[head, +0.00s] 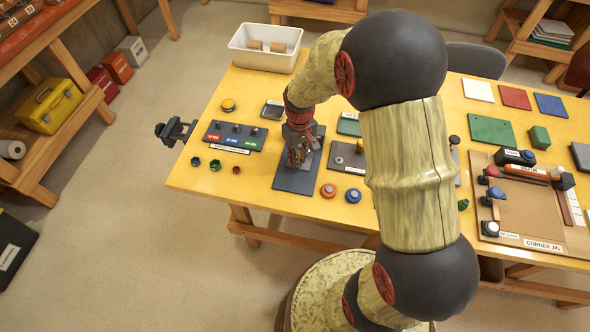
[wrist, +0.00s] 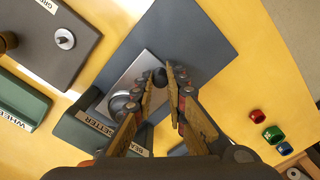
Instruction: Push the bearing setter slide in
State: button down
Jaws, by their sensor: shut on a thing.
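The bearing setter (head: 293,181) is a dark grey plate with a raised fixture, near the front edge of the yellow table. In the wrist view its plate (wrist: 213,38) lies under my fingers, with a labelled dark block (wrist: 85,128) at lower left. A light metal slide plate (wrist: 120,88) with a round metal part lies beside that block. My gripper (head: 299,156) is down at the fixture. In the wrist view my gripper (wrist: 166,74) is shut on a small dark knob (wrist: 159,73) at the slide. My fingers hide part of the slide and the block.
A plate with a grey disc (head: 347,160) stands to the right, and a panel with coloured labels (head: 234,135) to the left. Red and blue round pieces (head: 328,190) lie close by at the front. A white bin (head: 265,47) stands at the back. A corner jig (head: 541,225) lies at far right.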

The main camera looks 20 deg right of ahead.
jog(key=shift+w+d+r, duration=0.1)
jog(key=shift+w+d, duration=0.35)
jog(key=shift+w, duration=0.2)
jog(key=shift+w+d, duration=0.4)
jog(key=shift+w, duration=0.2)
jog(key=c, duration=1.8)
grip_release()
jog(key=shift+o, duration=0.2)
notch_tip(320, 180, up, 12)
jog(key=shift+d, duration=0.1)
